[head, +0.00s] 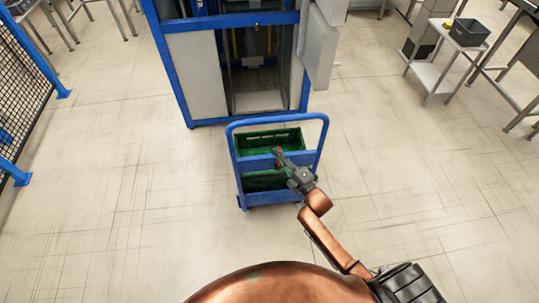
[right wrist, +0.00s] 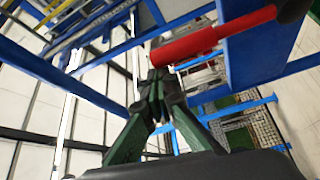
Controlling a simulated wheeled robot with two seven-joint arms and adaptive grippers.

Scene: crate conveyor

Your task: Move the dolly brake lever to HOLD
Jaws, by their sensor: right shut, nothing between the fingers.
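The blue dolly (head: 322,140) stands in the middle of the head view with its push handle toward me. A red lever with a dark knob end (right wrist: 195,45) fills the upper right of the right wrist view; a small red spot of it (head: 279,150) shows at the dolly's crossbar in the head view. I cannot read any HOLD marking. My right gripper (head: 283,160) is at the crossbar; its fingertips (right wrist: 160,84) are shut and empty, just below and beside the lever. I cannot tell whether they touch it. My left gripper is not in view.
Green crates (head: 290,136) sit on the dolly. A blue-framed machine cell (head: 178,75) with an open bay stands directly behind it. A small table (head: 428,75) with a dark bin (head: 469,32) is at upper right. A mesh fence (head: 20,70) is at left. Floor on both sides is clear.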

